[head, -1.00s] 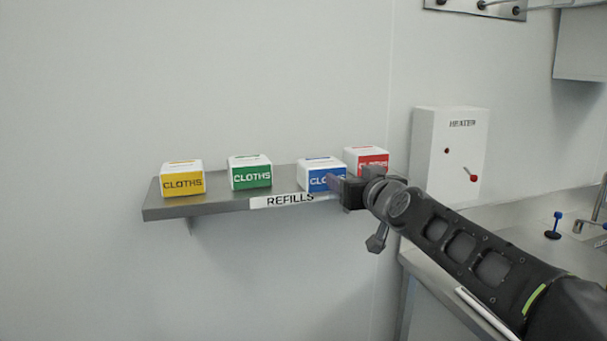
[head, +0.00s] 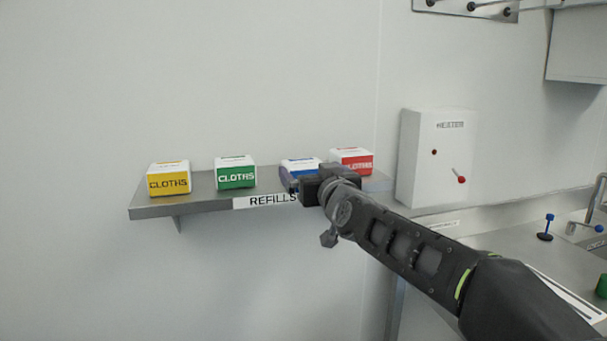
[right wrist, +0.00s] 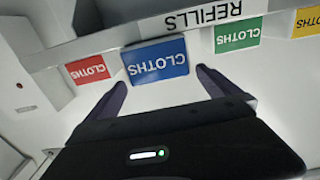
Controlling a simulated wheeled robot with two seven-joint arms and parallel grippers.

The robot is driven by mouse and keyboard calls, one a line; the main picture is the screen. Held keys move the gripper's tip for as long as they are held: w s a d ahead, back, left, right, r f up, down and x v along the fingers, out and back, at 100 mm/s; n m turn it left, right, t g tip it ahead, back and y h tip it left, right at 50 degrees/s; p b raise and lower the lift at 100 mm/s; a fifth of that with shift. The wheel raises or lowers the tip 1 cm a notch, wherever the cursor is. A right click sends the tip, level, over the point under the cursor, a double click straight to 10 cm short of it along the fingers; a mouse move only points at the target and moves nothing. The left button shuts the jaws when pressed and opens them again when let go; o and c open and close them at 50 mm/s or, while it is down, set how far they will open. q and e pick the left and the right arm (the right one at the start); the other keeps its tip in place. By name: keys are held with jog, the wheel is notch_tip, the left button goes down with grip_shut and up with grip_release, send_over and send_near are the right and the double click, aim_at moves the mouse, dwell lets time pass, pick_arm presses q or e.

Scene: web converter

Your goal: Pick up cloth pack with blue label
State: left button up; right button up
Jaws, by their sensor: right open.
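The cloth pack with the blue label (head: 297,167) stands on the shelf (head: 190,204), third from the left. In the head view my right gripper (head: 303,186) is in front of it and hides most of its label. In the right wrist view, which shows the scene upside down, the blue label (right wrist: 156,61) lies between the two open fingers (right wrist: 160,85). The fingers are spread wider than the pack, one to each side, and I see no contact. My left gripper is not in view.
Yellow (head: 168,182), green (head: 236,176) and red (head: 353,163) cloth packs share the shelf; the red one is close beside the blue one. A REFILLS label (head: 268,200) is on the shelf's front edge. A heater box (head: 436,160) hangs on the wall to the right.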

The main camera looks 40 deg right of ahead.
aim_at(304, 163)
jog(key=shift+w+d, duration=0.15)
jog(key=shift+w, duration=0.25)
jog(key=shift+p+x, duration=0.8)
jog(key=shift+x, duration=1.8)
jog(key=shift+f, duration=0.15)
jog(key=shift+c, duration=0.6)
jog(key=c, duration=1.3)
jog(key=shift+c, duration=0.5)
